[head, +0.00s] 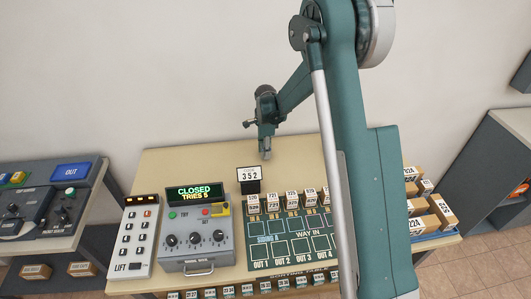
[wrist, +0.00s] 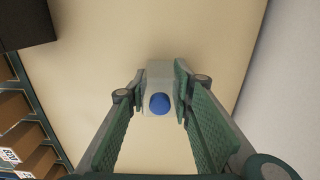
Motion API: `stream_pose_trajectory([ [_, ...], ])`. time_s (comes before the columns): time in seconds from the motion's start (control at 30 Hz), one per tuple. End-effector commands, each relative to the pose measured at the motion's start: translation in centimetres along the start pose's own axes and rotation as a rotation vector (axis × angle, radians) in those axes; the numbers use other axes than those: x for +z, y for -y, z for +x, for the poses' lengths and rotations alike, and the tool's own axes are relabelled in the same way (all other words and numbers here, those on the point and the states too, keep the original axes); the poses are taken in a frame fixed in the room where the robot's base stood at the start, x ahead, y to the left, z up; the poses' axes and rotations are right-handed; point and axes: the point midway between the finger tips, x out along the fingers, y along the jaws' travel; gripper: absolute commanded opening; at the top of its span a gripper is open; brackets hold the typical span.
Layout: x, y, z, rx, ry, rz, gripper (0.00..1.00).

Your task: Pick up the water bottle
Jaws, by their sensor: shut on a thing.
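The water bottle (wrist: 159,75) shows in the wrist view as a pale, see-through shape with a round blue cap (wrist: 159,103) facing the camera. My gripper (wrist: 155,88) has its green padded fingers on either side of the bottle and is shut on it. In the head view my gripper (head: 265,151) points down over the back of the beige table (head: 190,162), behind the 352 sign. I cannot make out the bottle in the head view. Whether its base touches the table is hidden.
On the table stand a black block with a 352 sign (head: 249,179), a grey control box reading CLOSED (head: 196,237), a LIFT keypad (head: 134,240) and a green WAY IN board (head: 290,246) with labelled boxes. The wall is close behind. The back left of the table is clear.

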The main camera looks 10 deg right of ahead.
Motion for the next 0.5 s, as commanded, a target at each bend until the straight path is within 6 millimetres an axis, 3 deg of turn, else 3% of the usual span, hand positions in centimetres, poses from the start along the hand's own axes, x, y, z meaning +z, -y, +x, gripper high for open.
stream_pose_trajectory([
  [0.5,0.0,-0.1,-6.9,0.000,0.000,0.000,0.15],
])
